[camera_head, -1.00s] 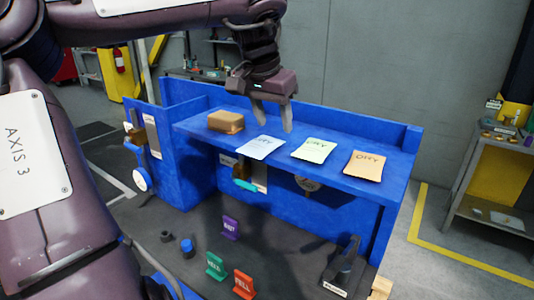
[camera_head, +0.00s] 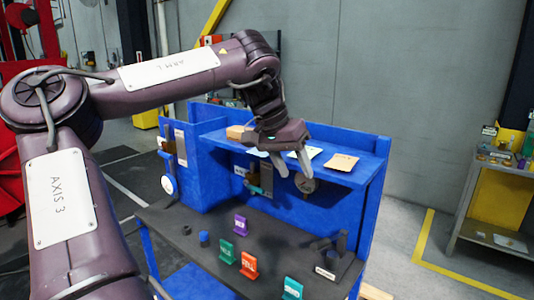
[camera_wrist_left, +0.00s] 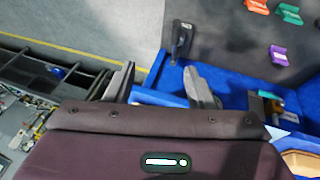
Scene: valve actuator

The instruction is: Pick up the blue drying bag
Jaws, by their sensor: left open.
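The pale blue drying bag (camera_head: 257,152) lies on the blue shelf (camera_head: 365,172). In the head view my left gripper covers most of it, and only a pale sliver shows left of the fingers. My left gripper (camera_head: 295,172) is open and empty, its fingers pointing down in front of the bags. In the left wrist view its two fingers (camera_wrist_left: 160,72) stand wide apart with nothing between them. A pale blue corner, likely the bag (camera_wrist_left: 279,131), shows there at the lower right. My right gripper is not in view.
A pale green bag (camera_head: 309,152) and an orange-tan bag (camera_head: 341,162) lie to the right on the shelf. Several coloured tags, including a purple one (camera_head: 240,225), stand on the dark bench below.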

